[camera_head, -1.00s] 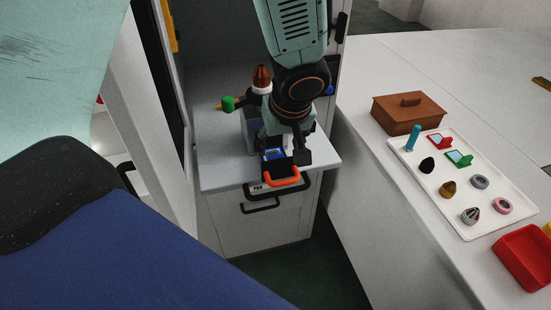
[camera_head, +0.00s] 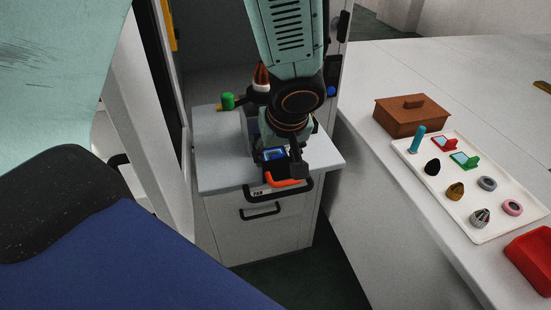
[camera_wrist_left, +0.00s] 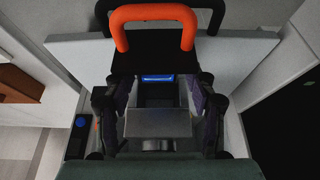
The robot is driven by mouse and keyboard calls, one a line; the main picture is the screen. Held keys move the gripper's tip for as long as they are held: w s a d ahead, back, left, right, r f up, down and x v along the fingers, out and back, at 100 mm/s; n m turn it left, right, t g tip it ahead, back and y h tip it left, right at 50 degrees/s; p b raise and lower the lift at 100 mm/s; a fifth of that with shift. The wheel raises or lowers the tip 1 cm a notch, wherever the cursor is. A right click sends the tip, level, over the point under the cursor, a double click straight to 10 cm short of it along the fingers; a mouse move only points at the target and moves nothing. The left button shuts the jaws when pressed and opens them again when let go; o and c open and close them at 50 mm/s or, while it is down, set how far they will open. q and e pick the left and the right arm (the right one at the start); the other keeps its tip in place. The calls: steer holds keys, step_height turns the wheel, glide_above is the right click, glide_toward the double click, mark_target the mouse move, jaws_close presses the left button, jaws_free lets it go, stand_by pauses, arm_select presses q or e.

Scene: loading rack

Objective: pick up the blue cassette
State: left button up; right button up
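The blue cassette (camera_head: 273,154) shows as a small blue patch in a black body with an orange handle (camera_head: 287,182), at the front edge of the grey cabinet top. In the left wrist view its blue part (camera_wrist_left: 157,78) lies between the fingers, with the orange handle at the top. My left gripper (camera_wrist_left: 160,92) is over it, its two fingers spread on either side with gaps to the blue part. In the head view my left gripper (camera_head: 290,158) partly covers the black body. My right gripper is not in view.
The cabinet top (camera_head: 222,165) has a green-capped item (camera_head: 227,101) and a brown-and-white bottle (camera_head: 261,78) behind the gripper. Black drawer handles (camera_head: 260,211) stick out in front. On the right counter are a brown box (camera_head: 411,116), a white tray (camera_head: 485,232) of small items and a red bin (camera_head: 530,262).

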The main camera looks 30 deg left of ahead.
mark_target(278, 156)
arm_select(q)
steer(key=shift+w+a+f, duration=0.35)
steer(key=shift+w+f, duration=0.15)
steer(key=shift+w, duration=0.25)
steer(key=c, duration=0.4)
steer(key=shift+w, duration=0.1)
steer(key=shift+c, duration=1)
steer(key=shift+s+d+r, duration=0.25)
steer(key=shift+s+r, duration=0.1)
steer(key=shift+s, duration=0.3)
steer(key=c, duration=0.4)
steer(key=shift+w+a+f, duration=0.15)
steer(key=shift+w, duration=0.25)
steer(key=shift+w+r, duration=0.15)
steer(key=shift+r, duration=0.05)
steer(key=r+p, duration=0.1)
steer(key=r, duration=0.1)
steer(key=r+p, duration=0.1)
steer(key=r, duration=0.1)
steer(key=r+p, duration=0.1)
steer(key=r, duration=0.1)
steer(key=shift+s+r, duration=0.2)
steer(key=shift+s, duration=0.15)
steer(key=shift+w+r+p, duration=0.2)
steer(key=shift+r+p, duration=2.9)
steer(key=shift+r, duration=4.45)
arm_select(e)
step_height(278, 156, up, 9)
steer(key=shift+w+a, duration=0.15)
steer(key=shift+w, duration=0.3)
